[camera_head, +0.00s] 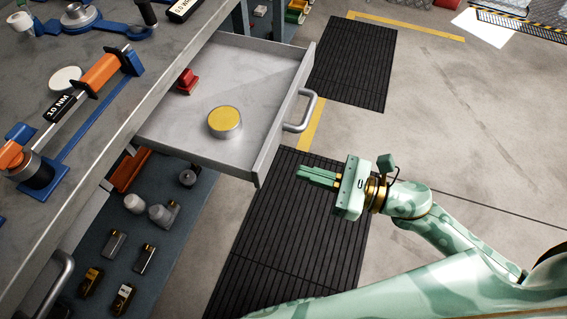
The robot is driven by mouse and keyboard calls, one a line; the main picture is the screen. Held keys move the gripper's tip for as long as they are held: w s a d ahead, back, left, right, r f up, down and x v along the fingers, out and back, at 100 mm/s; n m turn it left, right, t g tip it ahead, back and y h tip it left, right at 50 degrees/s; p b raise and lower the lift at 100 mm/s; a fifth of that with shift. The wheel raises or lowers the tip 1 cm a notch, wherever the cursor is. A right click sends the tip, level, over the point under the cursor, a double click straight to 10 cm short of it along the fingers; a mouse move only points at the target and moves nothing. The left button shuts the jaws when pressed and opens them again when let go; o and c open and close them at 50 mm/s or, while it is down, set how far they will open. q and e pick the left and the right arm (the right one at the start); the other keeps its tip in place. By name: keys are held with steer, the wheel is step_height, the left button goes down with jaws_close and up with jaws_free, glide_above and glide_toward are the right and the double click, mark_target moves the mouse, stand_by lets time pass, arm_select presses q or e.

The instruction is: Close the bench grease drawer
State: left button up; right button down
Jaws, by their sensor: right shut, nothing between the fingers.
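The grease drawer (265,155) is a grey metal drawer pulled well out from under the bench. A round tin with a yellow lid (225,121) and a small red object (187,81) sit inside it. Its metal bar handle (308,108) is on the outer front face. My right gripper (300,173) is shut and empty, in front of the drawer face, below the handle in the picture and apart from it. Its fingers point left toward the drawer's near front corner. My left gripper is not in view.
The grey bench top (105,130) holds a torque tool on a blue stand (62,170) at the left. A lower shelf (165,240) carries small bottles and blocks. Black slatted mats (350,60) lie on the floor. The floor to the right is open.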

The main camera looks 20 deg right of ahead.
mark_target(162, 134)
steer(key=x, duration=0.5)
steer(key=shift+w+a, duration=0.2)
steer(key=shift+a, duration=0.05)
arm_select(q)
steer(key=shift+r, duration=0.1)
arm_select(e)
steer(key=shift+w+a, duration=0.1)
